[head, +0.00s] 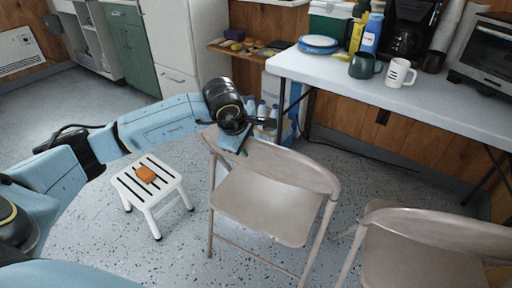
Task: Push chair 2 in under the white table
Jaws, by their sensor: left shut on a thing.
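Two beige folding chairs stand in front of the white table (415,97). The middle chair (262,208) stands upright, apart from the table's front edge in the picture. The other chair (415,262) is at the lower right, cut off by the frame. I see no numbers on them, so I cannot tell by label which is chair 2. My left gripper (238,139) is at the upper left end of the middle chair's backrest (290,166), shut on it; the wrist hides part of the contact. My right gripper is out of view.
A white slatted stool (153,192) with an orange sponge-like block (146,174) stands left of the middle chair. Mugs, bottles, a coffee maker and a toaster oven (482,55) stand on the table. A dark table leg (310,114) and bottles (262,110) are behind the chair.

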